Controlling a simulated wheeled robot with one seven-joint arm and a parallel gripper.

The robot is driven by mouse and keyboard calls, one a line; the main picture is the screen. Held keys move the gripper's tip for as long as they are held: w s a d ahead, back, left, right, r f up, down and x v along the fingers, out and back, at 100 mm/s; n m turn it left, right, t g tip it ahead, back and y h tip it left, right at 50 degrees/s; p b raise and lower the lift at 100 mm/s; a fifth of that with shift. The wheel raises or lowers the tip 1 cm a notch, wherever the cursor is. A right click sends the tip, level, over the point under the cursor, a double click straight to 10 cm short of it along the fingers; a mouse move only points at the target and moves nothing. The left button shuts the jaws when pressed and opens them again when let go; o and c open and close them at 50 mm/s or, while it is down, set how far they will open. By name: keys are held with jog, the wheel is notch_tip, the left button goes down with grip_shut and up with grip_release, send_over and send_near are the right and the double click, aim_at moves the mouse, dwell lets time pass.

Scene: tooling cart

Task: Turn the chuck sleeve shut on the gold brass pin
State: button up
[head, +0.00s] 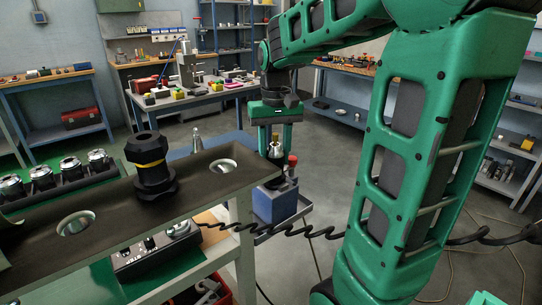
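My gripper (275,141) points straight down at the right end of the cart, its two green fingers on either side of a small gold and silver piece. The gold part, which looks like the brass pin (276,139), shows between the fingers. Below it is a silvery part, which looks like the chuck sleeve (275,152), above a blue block (276,201). The fingers hide part of it, and I cannot tell whether they touch it or how far the sleeve is closed.
A red knob (292,160) stands close right of the fingers. A black tool holder with a yellow band (150,165) stands on the cart's dark top (110,203), which has round holes. A silver cone (197,141) stands behind. A coiled black cable (290,232) hangs in front.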

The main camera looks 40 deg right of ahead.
jog(key=shift+m, duration=0.6)
jog(key=o, duration=1.1)
jog(key=shift+c, duration=0.2)
notch_tip(320, 180, up, 11)
jog(key=shift+w+f, duration=0.1)
jog(key=shift+f, duration=0.05)
